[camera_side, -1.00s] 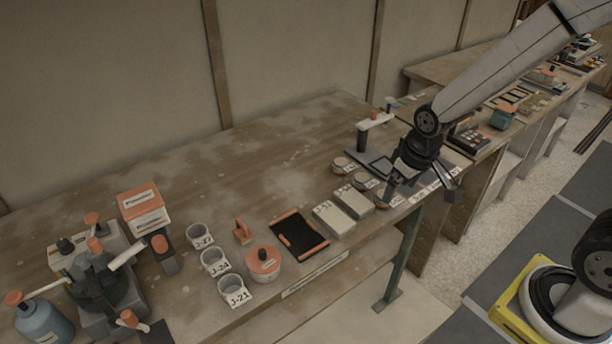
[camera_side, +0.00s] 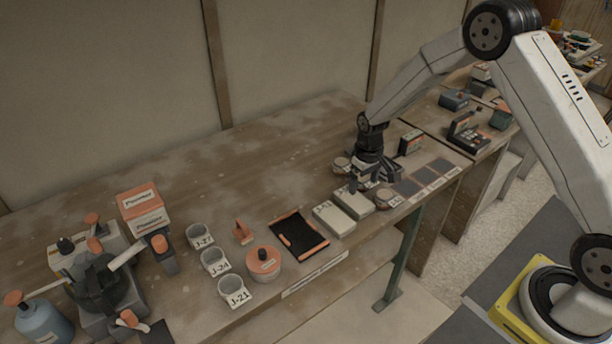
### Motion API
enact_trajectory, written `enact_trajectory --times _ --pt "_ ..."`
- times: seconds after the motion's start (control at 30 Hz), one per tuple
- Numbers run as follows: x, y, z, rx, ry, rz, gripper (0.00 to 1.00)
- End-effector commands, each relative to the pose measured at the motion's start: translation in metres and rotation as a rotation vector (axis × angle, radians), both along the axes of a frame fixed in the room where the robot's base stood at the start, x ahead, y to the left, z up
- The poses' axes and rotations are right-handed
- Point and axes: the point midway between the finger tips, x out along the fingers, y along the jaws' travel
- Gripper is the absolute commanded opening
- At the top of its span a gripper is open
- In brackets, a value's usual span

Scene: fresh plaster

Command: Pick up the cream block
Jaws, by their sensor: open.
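Two pale cream blocks lie flat side by side near the front edge of the workbench. The left cream block (camera_side: 334,220) is fully in view and carries a small label on its front. The right cream block (camera_side: 353,205) is partly hidden at its back by my gripper. My gripper (camera_side: 368,187) points down with its fingers open, just above or beside the back end of the right block. I cannot tell whether it touches the block. Nothing shows between the fingers.
Round tins, including one (camera_side: 384,195), stand close around my gripper. A black tray with orange ends (camera_side: 299,236) lies left of the blocks. A lidded pot (camera_side: 263,264) and labelled cups (camera_side: 235,291) are farther left. The bench (camera_side: 270,165) behind is clear.

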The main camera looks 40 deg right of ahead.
Motion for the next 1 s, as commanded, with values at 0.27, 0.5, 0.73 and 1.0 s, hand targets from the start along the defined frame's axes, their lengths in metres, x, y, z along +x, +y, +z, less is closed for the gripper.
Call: enact_trajectory --times 0.27,0.5,0.73,1.0 --pt "0.001 -0.001 -0.005 0.000 0.003 0.000 0.97" --pt "0.001 0.000 -0.022 0.000 0.003 0.000 0.97" --pt "0.001 0.000 -0.028 0.000 0.001 0.000 0.97" --pt "0.000 0.000 -0.040 0.001 0.004 0.000 0.97"
